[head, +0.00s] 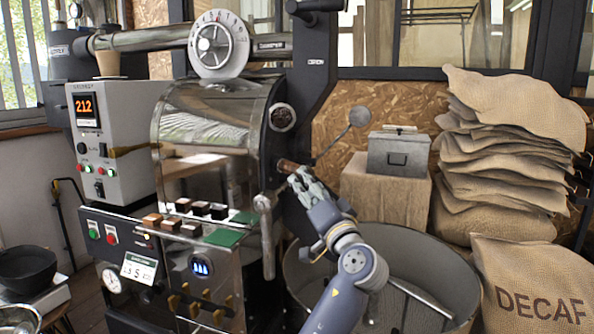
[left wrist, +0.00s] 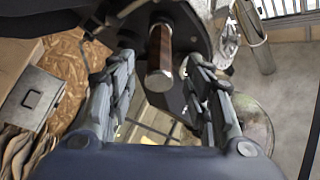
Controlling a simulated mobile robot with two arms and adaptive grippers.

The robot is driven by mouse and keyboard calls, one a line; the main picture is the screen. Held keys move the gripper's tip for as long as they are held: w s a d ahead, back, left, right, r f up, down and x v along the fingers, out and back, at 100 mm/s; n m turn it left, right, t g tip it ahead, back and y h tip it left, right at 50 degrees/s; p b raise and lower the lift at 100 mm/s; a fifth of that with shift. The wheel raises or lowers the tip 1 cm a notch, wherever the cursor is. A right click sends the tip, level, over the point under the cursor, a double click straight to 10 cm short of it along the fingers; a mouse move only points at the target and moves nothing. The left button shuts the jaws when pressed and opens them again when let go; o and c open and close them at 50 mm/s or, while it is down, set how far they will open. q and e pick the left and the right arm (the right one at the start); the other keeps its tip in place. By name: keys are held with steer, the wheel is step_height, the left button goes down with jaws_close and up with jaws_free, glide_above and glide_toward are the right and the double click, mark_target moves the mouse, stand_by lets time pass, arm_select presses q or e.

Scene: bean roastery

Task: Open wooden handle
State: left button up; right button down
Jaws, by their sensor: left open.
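The wooden handle (head: 287,166) is a short brown grip sticking out of the roaster's front, right of the shiny drum housing. In the left wrist view the wooden handle (left wrist: 160,47) has a pale metal end cap and points toward the camera. My left gripper (head: 298,176) is at the handle, its fingers partly covering it in the head view. In the left wrist view my left gripper (left wrist: 160,66) is open, with one finger on each side of the handle and gaps visible. My right gripper is not in view.
The round cooling tray (head: 460,292) lies below and behind my left arm. A metal lever with a round knob (head: 358,117) rises right of the handle. A grey box (head: 398,153), stacked burlap sacks (head: 508,150) and a DECAF sack (head: 530,285) stand at right.

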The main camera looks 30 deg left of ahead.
mark_target(293, 169)
arm_select(q)
steer(key=x, duration=0.8)
steer(key=shift+c, duration=0.6)
steer(key=shift+d+f, duration=0.1)
jaws_close()
